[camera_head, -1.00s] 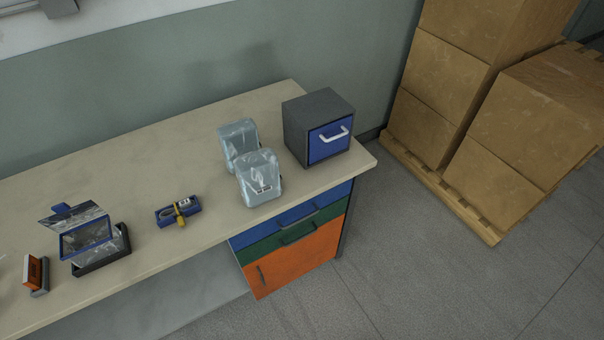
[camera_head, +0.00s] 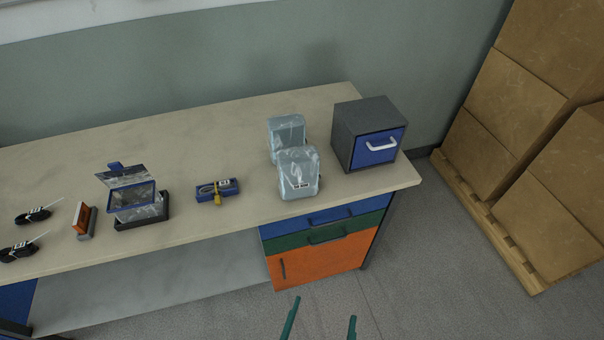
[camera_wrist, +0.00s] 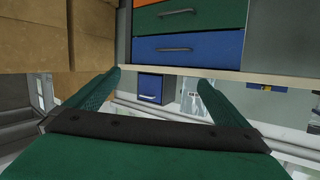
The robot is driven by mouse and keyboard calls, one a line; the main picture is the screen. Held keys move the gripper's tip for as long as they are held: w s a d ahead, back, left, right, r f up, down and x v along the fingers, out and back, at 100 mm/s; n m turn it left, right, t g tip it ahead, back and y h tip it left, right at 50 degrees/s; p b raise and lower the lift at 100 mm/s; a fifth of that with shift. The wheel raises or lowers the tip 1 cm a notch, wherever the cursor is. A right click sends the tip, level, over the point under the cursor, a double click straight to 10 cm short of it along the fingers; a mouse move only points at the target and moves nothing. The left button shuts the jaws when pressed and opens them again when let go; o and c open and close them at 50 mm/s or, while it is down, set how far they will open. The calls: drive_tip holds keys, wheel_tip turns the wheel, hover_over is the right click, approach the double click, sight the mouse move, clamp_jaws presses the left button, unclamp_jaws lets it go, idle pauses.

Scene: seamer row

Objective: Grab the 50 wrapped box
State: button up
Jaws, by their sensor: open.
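Two boxes in clear, shiny wrap stand on the bench (camera_head: 120,145) near its right end. The front wrapped box (camera_head: 298,175) carries a small label too small to read. The rear wrapped box (camera_head: 286,135) is partly hidden behind it, and no label shows on it. I cannot tell which is the 50. My gripper (camera_head: 322,310) shows as two green fingertips at the bottom edge, apart and empty, in front of the bench and clear of the boxes. In the wrist view my gripper (camera_wrist: 160,82) is open, facing the bench edge; a pale wrapped shape beside the right finger is unclear.
A grey cabinet with a blue drawer (camera_head: 376,148) stands right of the boxes. Left are a blue item with a yellow part (camera_head: 217,191), an open case (camera_head: 136,195), an orange block (camera_head: 83,218) and black cable bundles. Drawers (camera_head: 320,240) sit under the bench; cartons (camera_head: 520,90) stand right.

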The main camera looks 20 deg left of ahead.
drive_tip(key=w+a+r+y, duration=0.1)
drive_tip(key=w+a, duration=0.2)
drive_tip(key=w, duration=0.6)
drive_tip(key=n+g+y, duration=0.3)
drive_tip(key=n+y, duration=0.3)
drive_tip(key=n, duration=0.1)
approach(298, 174)
drive_tip(key=w, duration=0.3)
drive_tip(key=x, duration=1.1)
drive_tip(key=shift+s+a+r, duration=0.15)
drive_tip(key=shift+a+r, duration=0.1)
drive_tip(key=shift+a, duration=0.05)
drive_tip(key=c, duration=1.1)
drive_tip(key=shift+o, duration=0.3)
drive_tip(key=shift+r, duration=0.2)
